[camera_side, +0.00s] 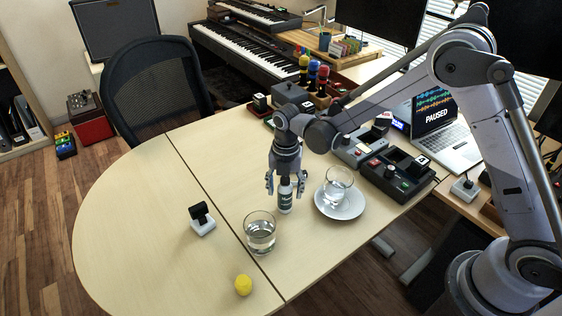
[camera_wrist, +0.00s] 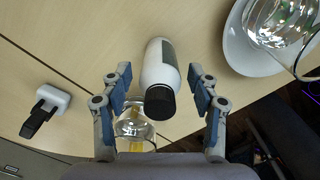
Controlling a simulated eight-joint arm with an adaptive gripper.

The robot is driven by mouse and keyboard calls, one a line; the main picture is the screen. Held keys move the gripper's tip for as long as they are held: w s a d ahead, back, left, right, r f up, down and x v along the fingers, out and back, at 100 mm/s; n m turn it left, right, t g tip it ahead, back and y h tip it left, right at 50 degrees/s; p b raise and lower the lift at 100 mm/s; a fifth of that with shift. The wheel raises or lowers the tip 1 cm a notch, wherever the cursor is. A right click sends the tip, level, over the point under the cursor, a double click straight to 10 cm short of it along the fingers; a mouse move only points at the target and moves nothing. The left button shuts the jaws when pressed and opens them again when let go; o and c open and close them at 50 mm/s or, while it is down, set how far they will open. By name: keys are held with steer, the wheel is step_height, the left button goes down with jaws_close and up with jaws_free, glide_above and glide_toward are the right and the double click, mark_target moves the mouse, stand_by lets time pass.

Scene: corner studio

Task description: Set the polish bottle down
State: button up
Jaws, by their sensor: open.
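The polish bottle (camera_side: 285,196) is small and white with a dark cap and a dark label. It stands upright on the pale wooden table (camera_side: 150,215). My gripper (camera_side: 284,186) is open around its upper part, pointing down. In the wrist view the bottle (camera_wrist: 160,75) lies between the two blue-padded fingers of my gripper (camera_wrist: 162,92), with a visible gap on both sides. Its black cap faces the camera.
A glass of water (camera_side: 260,234) stands left of and nearer than the bottle. A glass on a white saucer (camera_side: 340,207) stands close on the right.

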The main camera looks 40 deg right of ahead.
step_height(320, 180, up, 12)
steer(key=shift+f, duration=0.25)
steer(key=s+d+r+m+t, duration=0.3)
steer(key=s+d+m, duration=0.2)
steer(key=s+m, duration=0.4)
steer(key=s+d+r+m+t, duration=0.4)
steer(key=s+m, duration=0.5)
steer(key=m, duration=0.9)
steer(key=shift+s+d+r, duration=0.2)
steer(key=shift+s+d, duration=0.15)
steer(key=shift+d, duration=0.65)
